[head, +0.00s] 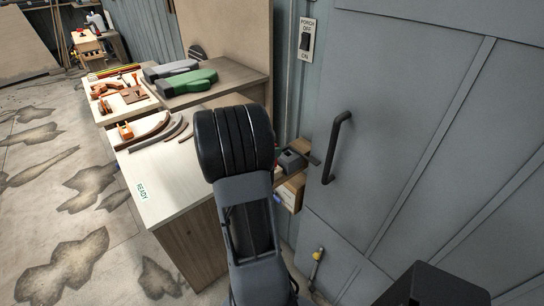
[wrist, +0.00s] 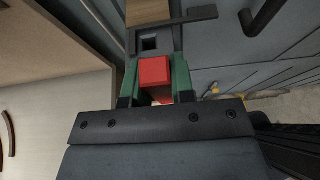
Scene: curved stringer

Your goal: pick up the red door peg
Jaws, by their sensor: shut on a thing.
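The red door peg (wrist: 154,71) shows in the wrist view as a red block between the two green fingers of my gripper (wrist: 155,84). The fingers are shut on its sides. Just beyond the peg is a grey block (wrist: 170,42) with a dark square hole. I cannot tell whether the peg is touching that block. In the head view my arm hides most of the gripper and peg. The grey block also shows there (head: 291,160), beside the grey door (head: 400,110).
A dark door handle (head: 337,147) stands out right of the grey block. A wooden box (head: 290,193) sits below it. Open floor lies further left.

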